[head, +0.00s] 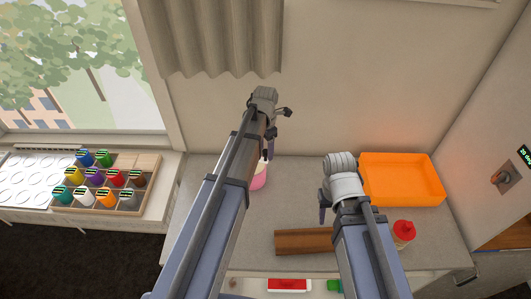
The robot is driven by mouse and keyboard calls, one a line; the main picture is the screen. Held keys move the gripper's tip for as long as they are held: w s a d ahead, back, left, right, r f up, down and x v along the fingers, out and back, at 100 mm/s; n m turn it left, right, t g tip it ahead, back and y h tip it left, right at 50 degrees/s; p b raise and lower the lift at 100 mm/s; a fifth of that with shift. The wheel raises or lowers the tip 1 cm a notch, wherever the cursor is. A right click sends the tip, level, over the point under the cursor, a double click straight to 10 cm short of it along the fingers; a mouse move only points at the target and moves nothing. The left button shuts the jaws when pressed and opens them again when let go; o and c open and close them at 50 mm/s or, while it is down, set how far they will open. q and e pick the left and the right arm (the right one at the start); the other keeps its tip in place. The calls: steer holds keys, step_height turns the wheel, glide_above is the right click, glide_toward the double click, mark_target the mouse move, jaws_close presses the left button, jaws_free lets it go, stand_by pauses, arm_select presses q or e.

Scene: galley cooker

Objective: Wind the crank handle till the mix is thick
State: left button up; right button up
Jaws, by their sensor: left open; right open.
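A pink and cream container (260,178) stands on the counter, mostly hidden behind my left arm. I cannot make out a crank handle or the mix; my arms may hide them. My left gripper (271,150) is open above the back of the counter, near the container in the picture. My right gripper (322,208) is open over the middle of the counter, left of the orange tray. I see nothing held in either gripper.
An orange tray (402,202) sits at the back right. A brown wooden block (303,241) and a red-topped bottle (404,231) are nearer the front. A rack of coloured pots (68,213) stands at left. A wall knob (502,178) is at right.

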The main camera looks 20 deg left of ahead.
arm_select(q)
jaws_close()
stand_by(0.5)
